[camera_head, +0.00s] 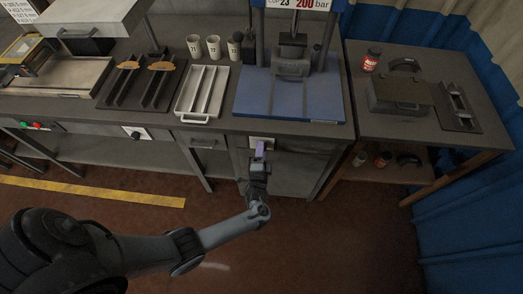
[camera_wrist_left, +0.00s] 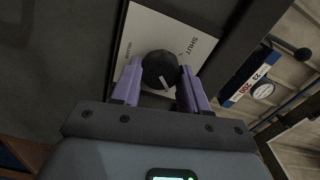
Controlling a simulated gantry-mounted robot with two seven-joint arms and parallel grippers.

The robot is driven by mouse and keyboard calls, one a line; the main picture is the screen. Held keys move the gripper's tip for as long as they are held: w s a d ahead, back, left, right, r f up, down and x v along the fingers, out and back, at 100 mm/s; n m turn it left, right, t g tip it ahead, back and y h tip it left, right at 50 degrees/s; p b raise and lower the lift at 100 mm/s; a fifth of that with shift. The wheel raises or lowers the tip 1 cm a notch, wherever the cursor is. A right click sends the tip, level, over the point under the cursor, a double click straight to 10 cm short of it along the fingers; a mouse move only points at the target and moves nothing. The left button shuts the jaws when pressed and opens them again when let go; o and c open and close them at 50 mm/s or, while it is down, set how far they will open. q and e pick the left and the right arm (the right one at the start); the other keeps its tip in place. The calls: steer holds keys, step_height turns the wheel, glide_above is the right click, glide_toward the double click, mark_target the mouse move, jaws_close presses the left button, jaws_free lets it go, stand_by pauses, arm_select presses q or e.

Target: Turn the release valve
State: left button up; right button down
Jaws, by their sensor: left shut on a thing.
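The release valve is a round black knob (camera_wrist_left: 158,68) with a pale pointer mark, on a white plate (camera_wrist_left: 140,28) lettered SHUT at one end and a second, hard-to-read word at the other. My left gripper (camera_head: 260,150), with purple fingers, is at the bench front below the blue press. In the left wrist view its fingers (camera_wrist_left: 160,76) stand on both sides of the knob, shut on it. In the head view the gripper hides the knob, and only part of the plate (camera_head: 262,141) shows. My right gripper is not in view.
The blue press base (camera_head: 290,98) stands on the bench above the valve. A divided tray (camera_head: 202,92), several cups (camera_head: 213,46) and a dark rack with brown pieces (camera_head: 140,88) are to its left. A side table (camera_head: 390,132) is at right. Open floor lies in front.

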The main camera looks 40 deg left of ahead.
arm_select(q)
steer(key=shift+m, duration=0.3)
steer(key=o, duration=1.1)
steer(key=shift+c, duration=0.2)
steer(key=p+v, duration=0.1)
steer(key=v, duration=0.9)
steer(key=shift+s+d+p, duration=0.25)
steer(key=shift+s+p, duration=0.1)
steer(key=shift+p, duration=0.05)
